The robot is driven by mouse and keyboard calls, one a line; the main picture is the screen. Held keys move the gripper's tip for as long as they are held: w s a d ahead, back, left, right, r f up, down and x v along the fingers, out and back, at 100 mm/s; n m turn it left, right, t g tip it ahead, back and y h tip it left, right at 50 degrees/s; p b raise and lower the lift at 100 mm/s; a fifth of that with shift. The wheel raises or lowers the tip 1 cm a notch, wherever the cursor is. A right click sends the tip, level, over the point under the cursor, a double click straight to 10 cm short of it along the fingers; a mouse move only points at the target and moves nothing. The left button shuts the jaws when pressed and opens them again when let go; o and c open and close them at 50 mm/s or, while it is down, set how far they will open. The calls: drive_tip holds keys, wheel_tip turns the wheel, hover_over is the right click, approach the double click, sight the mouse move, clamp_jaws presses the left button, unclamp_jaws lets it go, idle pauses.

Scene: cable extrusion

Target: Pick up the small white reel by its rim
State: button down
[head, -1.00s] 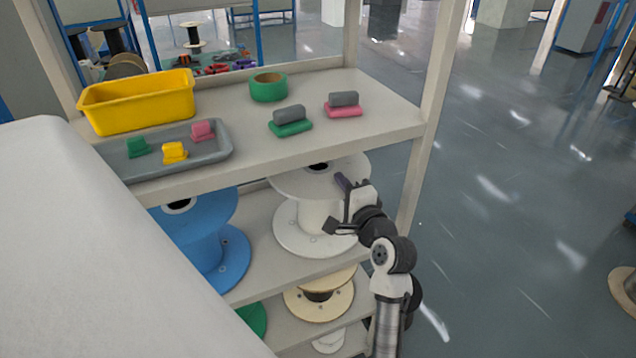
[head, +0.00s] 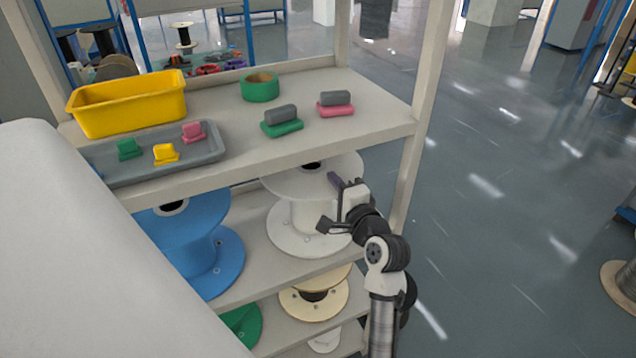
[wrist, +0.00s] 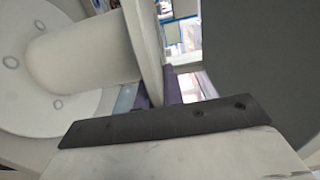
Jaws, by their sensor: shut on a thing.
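The white reel (head: 285,186) stands upright on the middle shelf, with a broad upper flange, a thick core and a lower flange. My gripper (head: 336,186) is at the right side of its upper flange in the head view. In the wrist view, the flange (wrist: 143,40) passes edge-on between my gripper's purple fingers (wrist: 157,95), which are shut on its rim. The reel's core (wrist: 80,55) and lower flange (wrist: 25,90) show to the left. The fingertips are partly hidden by the dark gripper bar and the flange.
A blue reel (head: 215,262) stands to the left on the same shelf. The upper shelf (head: 372,122) is close above, and a rack post (head: 411,180) stands to the right. A wooden reel (head: 328,299) and a smaller white one (head: 325,342) are below. Open floor lies right.

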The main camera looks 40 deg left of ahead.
drive_tip(key=shift+r, duration=0.2)
drive_tip(key=shift+r+b, duration=0.35)
drive_tip(key=shift+r, duration=1.15)
drive_tip(key=shift+d+r, duration=0.15)
drive_tip(key=p+v, duration=0.2)
drive_tip(key=v, duration=1.5)
drive_tip(key=shift+d, duration=0.3)
drive_tip(key=shift+s, duration=0.1)
drive_tip(key=shift+p, duration=0.3)
